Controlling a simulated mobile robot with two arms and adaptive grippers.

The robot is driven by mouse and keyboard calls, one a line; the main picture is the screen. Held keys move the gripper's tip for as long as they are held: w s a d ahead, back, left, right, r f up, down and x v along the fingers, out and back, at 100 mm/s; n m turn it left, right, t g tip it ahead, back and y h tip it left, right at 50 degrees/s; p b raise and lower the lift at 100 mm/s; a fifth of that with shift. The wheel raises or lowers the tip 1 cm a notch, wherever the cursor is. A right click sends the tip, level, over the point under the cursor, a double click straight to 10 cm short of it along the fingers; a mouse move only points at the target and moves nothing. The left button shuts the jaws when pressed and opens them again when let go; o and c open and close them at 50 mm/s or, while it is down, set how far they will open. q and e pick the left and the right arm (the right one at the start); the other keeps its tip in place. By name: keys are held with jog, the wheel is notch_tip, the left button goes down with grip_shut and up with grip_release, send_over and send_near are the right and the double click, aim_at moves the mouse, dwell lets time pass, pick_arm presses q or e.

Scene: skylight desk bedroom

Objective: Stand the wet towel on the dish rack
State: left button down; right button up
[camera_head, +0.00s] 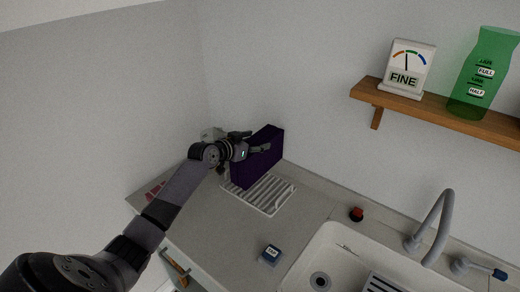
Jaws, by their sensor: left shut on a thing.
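The wet towel (268,146) shows as a dark purple, upright, board-like slab at the back left of the counter. My left gripper (257,148) is shut on it at its left side. The white slatted dish rack (266,196) lies on the counter at the towel's foot. The towel's lower edge is at the rack's back left part; I cannot tell whether it rests on the slats. My left arm reaches in from the lower left. My right gripper is not in view.
A sink (345,262) with a grey faucet (435,225) is at the right. A wall shelf (440,113) holds a gauge sign (406,70) and green bottle (484,75).

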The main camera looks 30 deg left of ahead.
aim_at(236, 167)
pick_arm(q)
jog(key=shift+f+b, duration=2.4)
jog(key=shift+f, duration=0.85)
jog(key=shift+f+b, duration=0.5)
jog(key=shift+f, duration=0.05)
jog(key=c, duration=0.6)
grip_release()
jog(key=shift+o, duration=0.7)
jog(key=shift+f, duration=0.1)
jog(key=shift+s, duration=0.1)
jog(key=v, duration=1.2)
